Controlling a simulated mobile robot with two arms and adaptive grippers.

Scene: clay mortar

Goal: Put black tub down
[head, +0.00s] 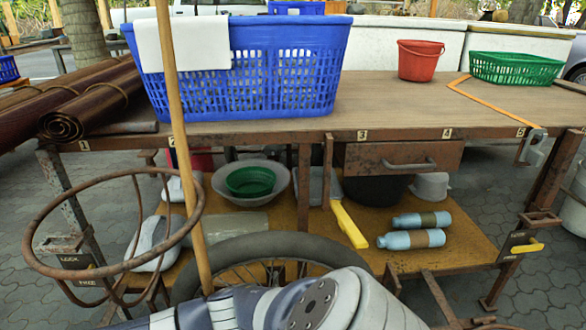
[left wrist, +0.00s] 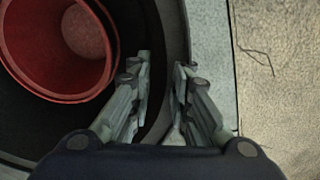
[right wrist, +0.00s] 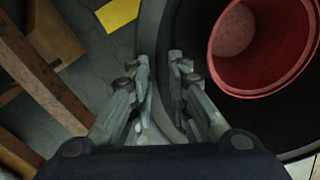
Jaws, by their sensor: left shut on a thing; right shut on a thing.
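A black tub shows in the left wrist view (left wrist: 140,30) and in the right wrist view (right wrist: 205,110). A red bucket (left wrist: 45,65) sits inside the tub and also shows in the right wrist view (right wrist: 265,80). My left gripper (left wrist: 162,65) is shut on one part of the tub's rim. My right gripper (right wrist: 159,62) is shut on another part of the rim. The head view shows neither gripper nor this held tub; only part of my own arm crosses its bottom edge. What lies under the tub is hidden.
In the head view, a workbench (head: 400,110) holds a blue basket (head: 270,85), a red pail (head: 418,62) and a green basket (head: 515,68). Its lower shelf (head: 450,255) carries bottles (head: 412,239) and basins. A rusty hoop (head: 75,270) and wooden pole (head: 180,130) stand in front.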

